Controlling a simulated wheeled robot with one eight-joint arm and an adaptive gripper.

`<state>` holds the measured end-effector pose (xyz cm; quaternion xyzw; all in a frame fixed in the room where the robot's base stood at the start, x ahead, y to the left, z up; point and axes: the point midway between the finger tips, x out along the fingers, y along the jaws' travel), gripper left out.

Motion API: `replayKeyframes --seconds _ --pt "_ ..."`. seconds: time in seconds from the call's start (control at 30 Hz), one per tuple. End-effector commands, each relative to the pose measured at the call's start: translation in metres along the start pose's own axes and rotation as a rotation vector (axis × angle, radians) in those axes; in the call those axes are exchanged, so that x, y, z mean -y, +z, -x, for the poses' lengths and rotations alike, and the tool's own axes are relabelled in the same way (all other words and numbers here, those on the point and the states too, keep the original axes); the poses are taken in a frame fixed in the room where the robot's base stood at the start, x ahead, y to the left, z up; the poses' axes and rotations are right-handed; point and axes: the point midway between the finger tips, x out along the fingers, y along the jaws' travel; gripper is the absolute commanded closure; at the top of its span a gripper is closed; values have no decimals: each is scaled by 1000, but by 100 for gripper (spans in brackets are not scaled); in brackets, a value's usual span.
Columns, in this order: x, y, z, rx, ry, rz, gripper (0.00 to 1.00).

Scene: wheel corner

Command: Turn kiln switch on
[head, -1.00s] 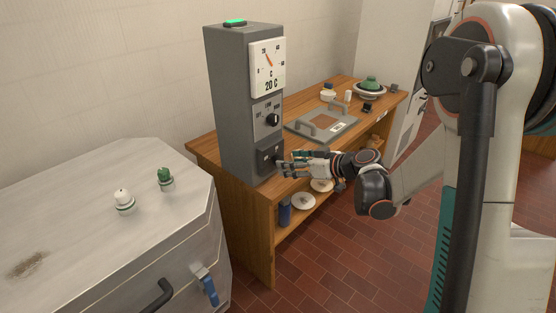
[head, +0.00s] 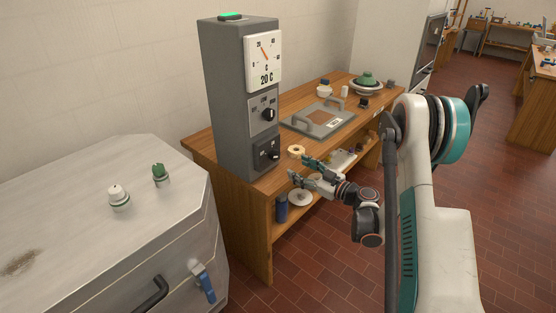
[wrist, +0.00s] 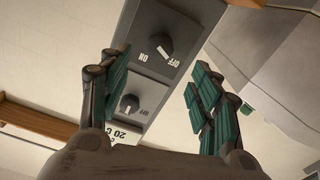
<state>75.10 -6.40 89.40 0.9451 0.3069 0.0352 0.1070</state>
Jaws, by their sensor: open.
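The grey kiln control tower (head: 222,105) stands at the wooden bench's left end, with a green light (head: 231,16) on top and a dial reading 20 C. The kiln switch (head: 273,154) is a black knob on its lowest panel. In the wrist view the switch (wrist: 160,45) appears upside down, between ON and OFF labels, and its white mark points toward OFF. A second knob (head: 268,115) sits on the panel above. My gripper (head: 299,168) is open and empty, in front of and right of the switch, apart from it. Its green-padded fingers (wrist: 156,72) frame the panel.
A yellowish roll (head: 296,152) lies on the bench near the tower. A handled grey board (head: 320,120) lies behind it. Plates and a blue bottle (head: 281,208) are on the shelf below. The floor at right is open.

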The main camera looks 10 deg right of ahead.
Motion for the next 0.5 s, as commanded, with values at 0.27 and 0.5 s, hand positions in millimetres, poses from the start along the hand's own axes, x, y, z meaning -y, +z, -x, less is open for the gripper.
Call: replayKeyframes --seconds 0.27,0.5 --pt "2 2 -57 0 -4 -1 43" --pt "1 2 -93 1 -1 -1 43"
